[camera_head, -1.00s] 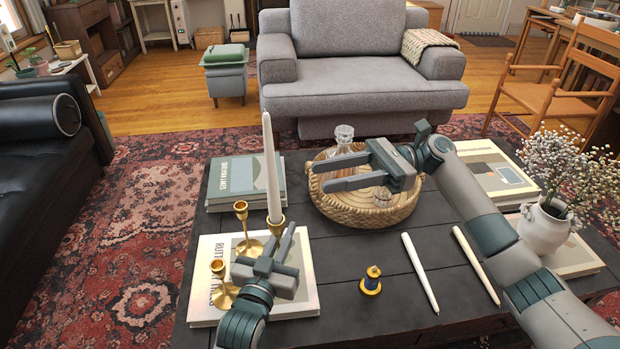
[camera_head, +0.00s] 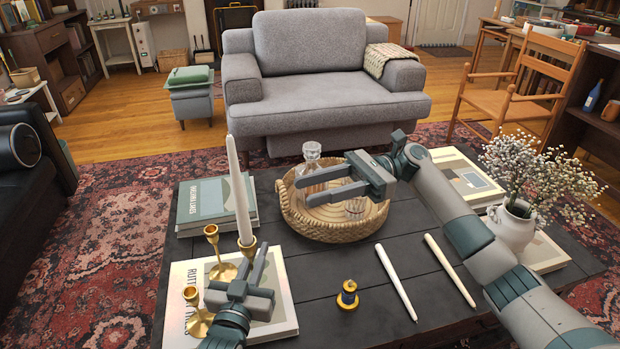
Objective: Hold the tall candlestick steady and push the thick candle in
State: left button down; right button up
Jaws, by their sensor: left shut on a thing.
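The thick white candle (camera_head: 237,195) stands nearly upright, leaning slightly left at its top, with its foot at the brass cup of the tall candlestick (camera_head: 248,242). How deep it sits in the cup is hard to tell. My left gripper (camera_head: 258,262) is shut on this candlestick just below the cup; its fingers hide most of the stem. My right gripper (camera_head: 315,185) is open and empty, above the woven tray and to the right of the candle, clear of it.
Two empty brass candlesticks, one taller (camera_head: 212,232) and one shorter (camera_head: 192,297), stand left of my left gripper on a large book (camera_head: 285,300). The woven tray (camera_head: 320,232) holds a glass decanter (camera_head: 311,160). Two thin candles (camera_head: 396,283) (camera_head: 450,270) and a small brass-and-dark item (camera_head: 347,297) lie nearer; a flower vase (camera_head: 512,228) stands right.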

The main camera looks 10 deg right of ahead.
pick_arm(q)
jog(key=c, duration=1.8)
grip_release()
jog(key=shift+o, duration=0.2)
jog(key=shift+s, duration=0.1)
jog(key=v, duration=1.1)
jog(key=shift+s+a, duration=0.2)
jog(key=shift+s, duration=0.15)
jog(key=shift+f, duration=0.1)
